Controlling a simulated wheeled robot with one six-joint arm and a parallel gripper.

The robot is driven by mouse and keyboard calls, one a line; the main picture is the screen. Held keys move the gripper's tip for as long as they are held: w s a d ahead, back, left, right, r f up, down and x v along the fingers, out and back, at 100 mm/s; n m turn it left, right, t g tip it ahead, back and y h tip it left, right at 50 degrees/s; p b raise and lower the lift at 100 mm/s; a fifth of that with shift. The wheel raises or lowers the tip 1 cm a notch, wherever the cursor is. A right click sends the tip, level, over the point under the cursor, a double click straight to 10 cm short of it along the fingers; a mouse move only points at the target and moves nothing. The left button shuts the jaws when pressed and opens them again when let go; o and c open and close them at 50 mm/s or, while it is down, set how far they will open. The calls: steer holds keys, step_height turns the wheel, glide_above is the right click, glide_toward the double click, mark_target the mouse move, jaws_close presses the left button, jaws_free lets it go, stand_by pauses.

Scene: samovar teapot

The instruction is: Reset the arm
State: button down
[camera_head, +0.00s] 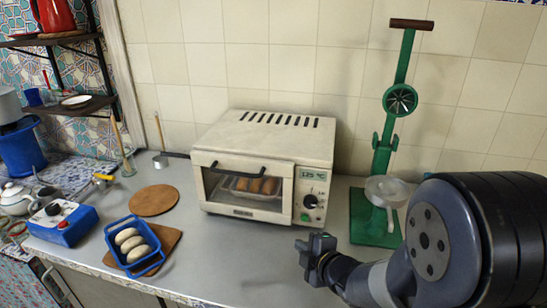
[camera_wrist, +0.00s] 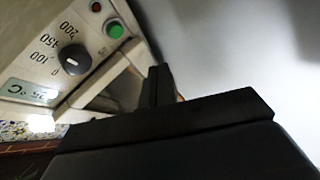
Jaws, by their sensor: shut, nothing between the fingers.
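My gripper (camera_head: 313,249) is at the lower right of the oven, over the front part of the counter, with my dark arm coming in from the right. It is shut and empty. Its dark fingers also show in the wrist view (camera_wrist: 157,87), close to the oven's control panel. The white toaster oven (camera_head: 262,165) stands on the counter with its glass door shut and its display lit. The panel's dial (camera_wrist: 73,62) and green button (camera_wrist: 115,29) show in the wrist view.
A green press stand (camera_head: 382,165) stands right of the oven, behind my arm. A blue tray (camera_head: 134,265) with several pale dough pieces is at the left, near a round wooden board (camera_head: 153,200) and a blue box (camera_head: 62,224). The counter (camera_head: 225,255) before the oven is clear.

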steer(key=w+p, duration=0.1)
steer(key=w, duration=0.2)
steer(key=w+d+p, duration=0.1)
steer(key=w+p, duration=0.1)
steer(key=shift+w+d+r, duration=0.1)
steer(key=shift+w+r, duration=0.05)
steer(key=shift+w, duration=0.25)
steer(key=shift+w+d+p, duration=0.1)
steer(key=shift+w+p, duration=0.2)
steer(key=shift+w, duration=0.45)
steer(key=shift+s, duration=0.1)
